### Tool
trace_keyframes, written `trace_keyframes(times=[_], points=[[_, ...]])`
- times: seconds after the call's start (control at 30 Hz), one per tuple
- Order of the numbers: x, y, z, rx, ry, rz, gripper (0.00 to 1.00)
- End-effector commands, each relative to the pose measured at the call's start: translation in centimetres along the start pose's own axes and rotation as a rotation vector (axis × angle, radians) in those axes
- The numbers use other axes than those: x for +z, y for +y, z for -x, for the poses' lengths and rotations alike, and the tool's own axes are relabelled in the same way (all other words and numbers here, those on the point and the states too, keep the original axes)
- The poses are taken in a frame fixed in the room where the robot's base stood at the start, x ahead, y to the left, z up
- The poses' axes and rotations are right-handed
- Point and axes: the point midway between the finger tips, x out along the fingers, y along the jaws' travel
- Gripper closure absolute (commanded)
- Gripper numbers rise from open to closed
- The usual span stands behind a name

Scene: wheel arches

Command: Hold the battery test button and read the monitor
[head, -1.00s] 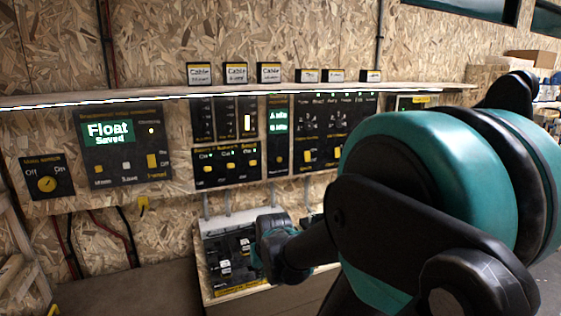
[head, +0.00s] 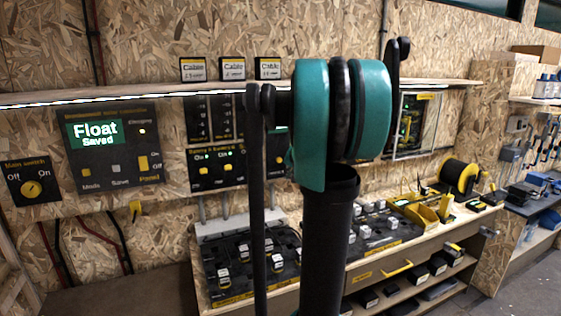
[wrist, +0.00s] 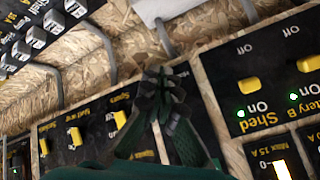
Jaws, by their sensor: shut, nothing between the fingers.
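The monitor panel (head: 118,172) is on the wall at left in the head view. Below are small controls, one a yellow rocker. I cannot make out which control is the battery test button. A narrow panel (head: 278,163) right of centre is mostly behind my arm. My gripper (wrist: 163,88) shows in the wrist view, fingers together and empty, between two switch panels. The panel with "Shed" and "Battery B" labels (wrist: 262,125) lies to its right. My gripper is hidden in the head view.
The main switch (head: 31,189) is at far left. A breaker panel (head: 215,170) with yellow toggles is left of my arm. The bench (head: 232,309) below holds switch blocks, a tool tray and a cable reel (head: 460,176). A shelf (head: 150,95) runs above the panels.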

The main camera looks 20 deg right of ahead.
Motion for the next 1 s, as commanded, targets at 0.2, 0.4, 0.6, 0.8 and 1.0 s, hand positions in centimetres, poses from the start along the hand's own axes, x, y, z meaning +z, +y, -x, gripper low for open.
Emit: trace_keyframes(times=[0.2,0.4,0.6,0.8,1.0], points=[[-2.4,0.5,-0.1,-0.003,0.024,-0.036,1.00],[-2.5,0.5,-0.1,-0.004,0.026,-0.038,1.00],[-2.5,0.4,-0.2,-0.004,0.025,-0.037,1.00],[-3.4,-0.4,-1.2,-0.005,0.025,-0.037,1.00],[-4.8,-1.7,-3.0,-0.004,0.025,-0.036,1.00]])
